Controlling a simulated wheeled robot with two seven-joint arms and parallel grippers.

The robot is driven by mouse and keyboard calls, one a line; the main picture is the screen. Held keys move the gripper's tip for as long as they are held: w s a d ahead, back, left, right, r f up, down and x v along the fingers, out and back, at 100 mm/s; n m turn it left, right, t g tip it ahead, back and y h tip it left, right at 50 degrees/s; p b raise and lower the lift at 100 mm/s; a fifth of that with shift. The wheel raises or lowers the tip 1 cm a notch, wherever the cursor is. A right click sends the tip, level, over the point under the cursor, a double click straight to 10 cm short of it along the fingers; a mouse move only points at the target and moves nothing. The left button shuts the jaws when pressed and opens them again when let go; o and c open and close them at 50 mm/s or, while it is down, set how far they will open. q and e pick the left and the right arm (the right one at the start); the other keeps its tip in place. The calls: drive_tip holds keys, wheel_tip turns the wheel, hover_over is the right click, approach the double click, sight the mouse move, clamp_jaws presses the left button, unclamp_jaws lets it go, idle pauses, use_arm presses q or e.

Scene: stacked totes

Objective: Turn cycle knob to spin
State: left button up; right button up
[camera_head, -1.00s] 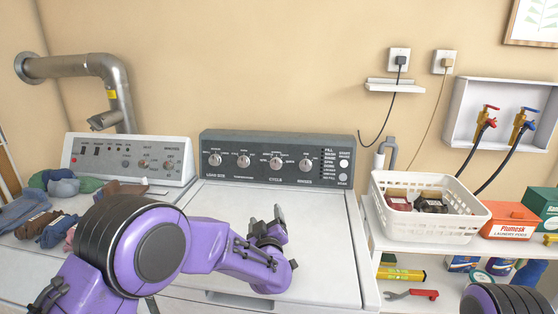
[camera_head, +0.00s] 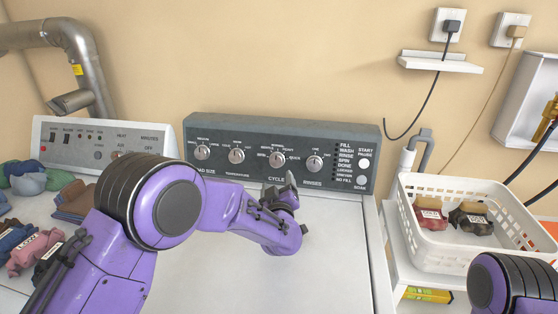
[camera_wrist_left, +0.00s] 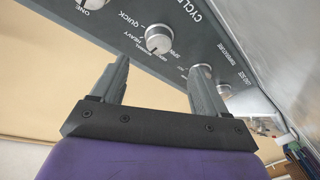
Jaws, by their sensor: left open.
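The washer's dark grey control panel (camera_head: 345,137) holds a row of silver knobs. The cycle knob (camera_head: 276,159) is third from the left, above the word CYCLE. My left gripper (camera_head: 283,189) is just below and in front of it, partly hiding the lower panel. In the left wrist view, the cycle knob (camera_wrist_left: 158,40) lies beyond the gap between the two open fingers (camera_wrist_left: 160,68), with nothing held. Labels QUICK, HEAVY, NORMAL and SPIN ring it. Its exact pointer direction is hard to tell. My right gripper is not in view.
The temperature knob (camera_head: 237,156) and rinses knob (camera_head: 314,163) flank the cycle knob. The white washer top (camera_head: 335,235) is clear. A white basket (camera_head: 450,250) stands at right. Folded clothes (camera_head: 74,202) and socks lie on the left machine.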

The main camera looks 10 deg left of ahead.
sight(276, 163)
use_arm(q)
drive_tip(key=shift+w+a+r, duration=0.1)
drive_tip(key=shift+w+r, duration=0.05)
drive_tip(key=shift+w, duration=0.15)
drive_tip(key=p+x, duration=0.2)
drive_tip(key=x, duration=0.7)
drive_tip(key=shift+w+a, duration=0.1)
drive_tip(key=shift+w, duration=0.1)
drive_tip(key=c, duration=1.1)
